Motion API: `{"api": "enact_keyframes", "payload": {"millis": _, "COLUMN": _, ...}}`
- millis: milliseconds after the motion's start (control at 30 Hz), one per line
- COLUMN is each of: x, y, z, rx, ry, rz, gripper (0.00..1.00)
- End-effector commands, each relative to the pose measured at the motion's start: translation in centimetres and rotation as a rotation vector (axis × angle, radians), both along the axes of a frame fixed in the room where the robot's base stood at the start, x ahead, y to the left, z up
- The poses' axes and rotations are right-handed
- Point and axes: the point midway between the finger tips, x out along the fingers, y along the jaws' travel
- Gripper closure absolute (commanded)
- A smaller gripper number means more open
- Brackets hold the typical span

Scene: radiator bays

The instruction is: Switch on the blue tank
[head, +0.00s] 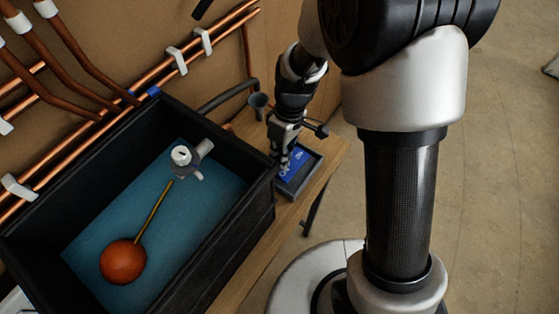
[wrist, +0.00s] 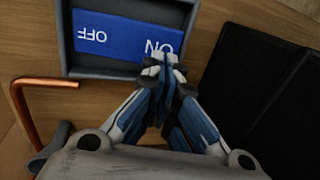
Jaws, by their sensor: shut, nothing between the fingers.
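A blue rocker switch (head: 297,160) lies in a grey frame on the wooden bench, right of the black tank. In the wrist view the switch (wrist: 108,37) reads OFF at left and ON at right, upside down. My gripper (wrist: 160,60) is shut and empty, its fingertips at the ON end and hiding a little of it. I cannot tell if they touch it. In the head view my gripper (head: 284,164) points down over the switch. The black open tank (head: 225,230) holds blue water with an orange float ball (head: 123,261) on a brass rod.
Copper pipes (head: 70,165) run along the wall behind the tank. A bent copper pipe (wrist: 18,105) lies left of my gripper in the wrist view. The floor (head: 500,200) at right is clear.

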Motion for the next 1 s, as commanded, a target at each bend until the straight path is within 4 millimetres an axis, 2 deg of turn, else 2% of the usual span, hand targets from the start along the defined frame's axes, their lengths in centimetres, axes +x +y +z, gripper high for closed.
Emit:
{"api": "enact_keyframes", "payload": {"millis": 200, "x": -0.3, "y": 0.2, "z": -1.9, "rx": -0.001, "ry": 0.001, "rz": -0.001, "gripper": 1.0}}
{"api": "enact_keyframes", "payload": {"millis": 633, "x": -0.4, "y": 0.3, "z": -2.1, "rx": -0.007, "ry": -0.007, "rz": 0.001, "gripper": 1.0}}
{"api": "enact_keyframes", "payload": {"millis": 1000, "x": -1.3, "y": 1.1, "z": -3.3, "rx": -0.141, "ry": -0.182, "rz": 0.006, "gripper": 1.0}}
